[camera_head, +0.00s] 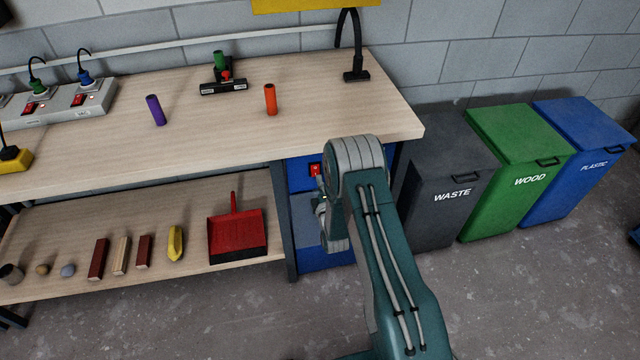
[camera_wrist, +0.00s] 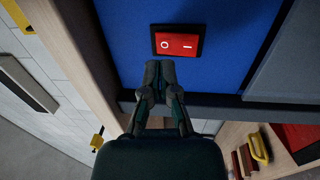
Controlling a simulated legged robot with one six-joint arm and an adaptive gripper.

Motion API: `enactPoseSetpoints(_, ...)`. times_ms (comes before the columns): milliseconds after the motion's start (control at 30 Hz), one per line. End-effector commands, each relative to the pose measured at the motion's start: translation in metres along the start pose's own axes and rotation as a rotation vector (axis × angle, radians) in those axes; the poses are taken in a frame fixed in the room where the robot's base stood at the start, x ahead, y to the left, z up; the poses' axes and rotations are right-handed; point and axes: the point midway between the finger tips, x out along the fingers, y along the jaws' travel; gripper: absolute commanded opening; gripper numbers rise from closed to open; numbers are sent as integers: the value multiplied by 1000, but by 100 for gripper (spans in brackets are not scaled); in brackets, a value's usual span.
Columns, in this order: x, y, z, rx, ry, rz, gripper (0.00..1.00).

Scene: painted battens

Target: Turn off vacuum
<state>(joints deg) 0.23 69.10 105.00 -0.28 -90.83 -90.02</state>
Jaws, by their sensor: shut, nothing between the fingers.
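A red rocker switch (camera_wrist: 177,44) marked O and I sits in a black frame on the blue vacuum housing (camera_wrist: 220,75). In the head view the switch (camera_head: 315,170) shows as a small red patch on the blue housing (camera_head: 301,175) under the bench top, just left of my arm. My gripper (camera_wrist: 160,64) is shut and empty. In the wrist view its fingertips appear just below the switch, nearest the O side. I cannot tell whether they touch it. In the head view the fingers are mostly hidden by my arm.
The workbench (camera_head: 330,110) overhangs the housing. Its lower shelf (camera_head: 190,270) holds a red dustpan (camera_head: 237,235), a yellow item (camera_head: 175,243) and several blocks. Grey (camera_head: 445,185), green (camera_head: 515,165) and blue (camera_head: 580,150) bins stand at the right. The front floor (camera_head: 200,325) is clear.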

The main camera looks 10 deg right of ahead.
Motion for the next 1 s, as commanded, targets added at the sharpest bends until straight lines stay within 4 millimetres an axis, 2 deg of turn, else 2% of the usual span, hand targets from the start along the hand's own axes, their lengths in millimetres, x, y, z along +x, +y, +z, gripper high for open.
enactPoseSetpoints(267, -28, 6, 0, 0, 0, -3, 0)
enactPoseSetpoints(600, -81, 19, 0, 0, 0, -3, 0)
enactPoseSetpoints(700, -92, 22, 0, 0, 0, -2, 0)
enactPoseSetpoints(1000, -98, 24, 0, 0, 0, -1, 0)
